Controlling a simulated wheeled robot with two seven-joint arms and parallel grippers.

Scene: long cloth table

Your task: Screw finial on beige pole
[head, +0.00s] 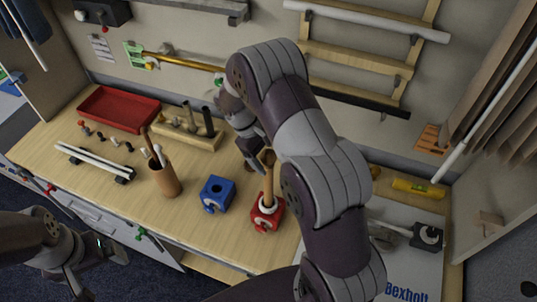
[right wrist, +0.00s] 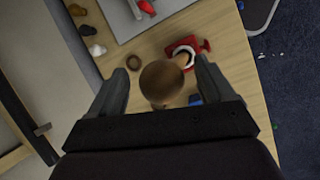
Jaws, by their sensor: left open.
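A beige pole (head: 268,186) stands upright in a red clamp block (head: 265,214) near the table's front edge. The red block also shows in the right wrist view (right wrist: 184,47). A round brown finial (right wrist: 161,80) is at the pole's upper end; whether it touches the pole is hidden. My right gripper (right wrist: 163,72) is around the finial, with a finger on each side and a visible gap at both, so it looks open. In the head view my right arm partly covers this spot. My left gripper (head: 103,252) is open and empty, low at the left, off the table's front.
A blue block (head: 216,194) stands left of the red one. A brown cup (head: 165,180) holds tools. A red tray (head: 118,108), a wooden rack (head: 188,132) and several small loose pieces are farther left. A grey mat (head: 400,262) lies at the right.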

